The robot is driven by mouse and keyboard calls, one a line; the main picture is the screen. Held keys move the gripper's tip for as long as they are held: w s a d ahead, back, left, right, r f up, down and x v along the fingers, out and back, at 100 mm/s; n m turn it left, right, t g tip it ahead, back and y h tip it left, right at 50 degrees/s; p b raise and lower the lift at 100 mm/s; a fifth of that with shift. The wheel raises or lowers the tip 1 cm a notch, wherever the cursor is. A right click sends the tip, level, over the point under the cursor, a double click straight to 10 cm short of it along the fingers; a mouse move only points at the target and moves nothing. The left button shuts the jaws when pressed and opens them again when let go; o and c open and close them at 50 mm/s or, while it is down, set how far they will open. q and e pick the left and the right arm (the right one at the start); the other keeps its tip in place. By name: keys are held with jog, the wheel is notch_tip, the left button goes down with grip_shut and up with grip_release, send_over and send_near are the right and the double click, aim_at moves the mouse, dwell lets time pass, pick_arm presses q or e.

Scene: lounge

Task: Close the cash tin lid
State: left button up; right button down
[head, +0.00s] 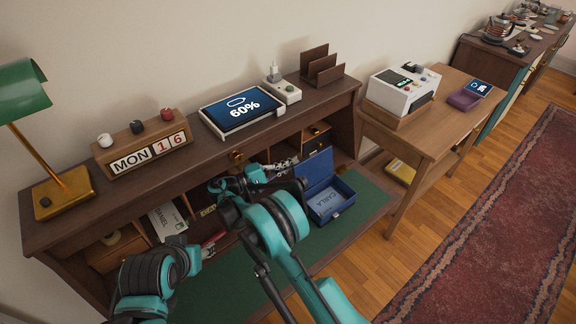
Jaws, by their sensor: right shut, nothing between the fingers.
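My right arm hides part of the desk.
Cubbyholes with papers stand behind the green mat (225,272). The shelf above holds a green lamp (62,190), a date block (143,148), a tablet (240,108) and a dark rack (320,66). A side table (440,120) with a printer (403,88) stands at right.

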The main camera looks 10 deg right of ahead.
aim_at(309, 158)
jog(key=b+x, duration=0.1)
jog(key=x, duration=0.5)
jog(key=shift+d, duration=0.2)
jog(key=shift+w, duration=0.1)
